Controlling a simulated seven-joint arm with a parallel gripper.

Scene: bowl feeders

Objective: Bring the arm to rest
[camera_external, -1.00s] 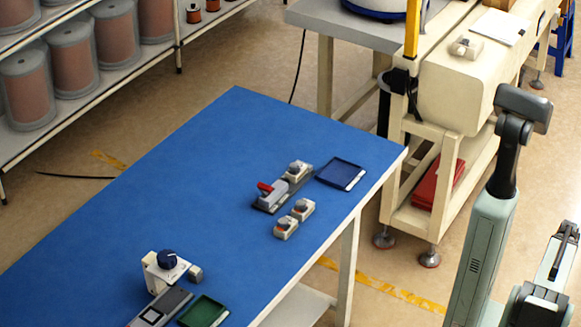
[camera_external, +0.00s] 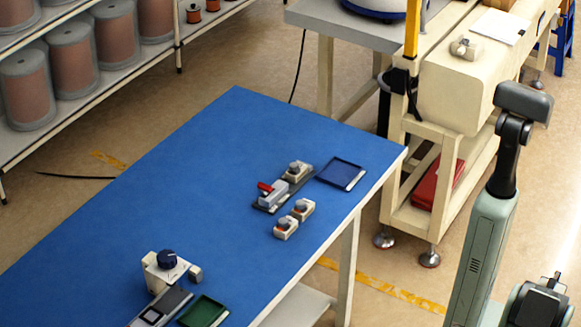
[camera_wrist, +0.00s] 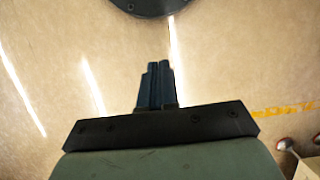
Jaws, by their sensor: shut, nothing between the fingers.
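My gripper (camera_wrist: 158,75) shows in the wrist view with its two dark fingers together and nothing between them. It points at bare floor, away from the table. In the external view, part of my arm stands at the right, clear of the blue table, and the fingers cannot be made out there.
A cream machine frame (camera_external: 410,215) stands behind. The floor between table and arm is open.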

